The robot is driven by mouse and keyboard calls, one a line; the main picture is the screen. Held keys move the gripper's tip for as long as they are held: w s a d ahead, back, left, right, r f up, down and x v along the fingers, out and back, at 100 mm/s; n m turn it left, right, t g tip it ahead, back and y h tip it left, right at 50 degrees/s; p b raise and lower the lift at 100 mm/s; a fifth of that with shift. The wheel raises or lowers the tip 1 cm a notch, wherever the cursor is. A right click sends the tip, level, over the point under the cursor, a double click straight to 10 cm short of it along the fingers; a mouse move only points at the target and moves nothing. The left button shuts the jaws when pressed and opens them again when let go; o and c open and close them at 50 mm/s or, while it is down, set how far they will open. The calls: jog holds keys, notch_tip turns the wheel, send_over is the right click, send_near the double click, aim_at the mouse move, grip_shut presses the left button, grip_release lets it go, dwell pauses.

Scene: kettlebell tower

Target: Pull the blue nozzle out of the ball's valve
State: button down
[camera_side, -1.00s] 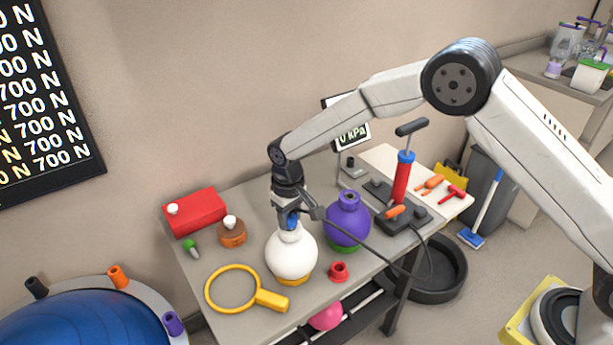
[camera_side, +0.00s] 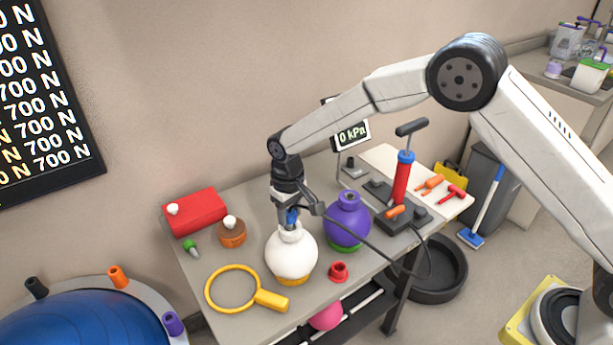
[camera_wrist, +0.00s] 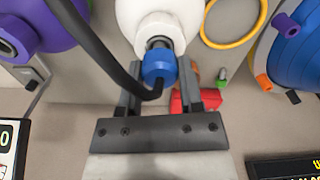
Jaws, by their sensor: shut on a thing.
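The white ball (camera_side: 291,256) stands upright on a yellow ring on the table, its valve neck facing up. The blue nozzle (camera_side: 292,217), with a black hose, is at the top of that neck. My gripper (camera_side: 290,211) is above the ball, shut on the nozzle. In the wrist view the blue nozzle (camera_wrist: 158,68) lies between my fingers, just off the white ball's neck (camera_wrist: 157,27). A short dark piece shows between nozzle and neck; I cannot tell whether its tip is still inside the valve.
A purple ball (camera_side: 347,222) stands close right, with the hose passing in front. A red cap (camera_side: 338,271) and a yellow hoop (camera_side: 208,289) lie at the table's front. The red pump (camera_side: 402,180) stands behind right. A gauge (camera_side: 353,135) reads 0 kPa.

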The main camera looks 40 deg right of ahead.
aim_at(289, 212)
jog(key=shift+r, duration=2.3)
jog(key=shift+r, duration=0.1)
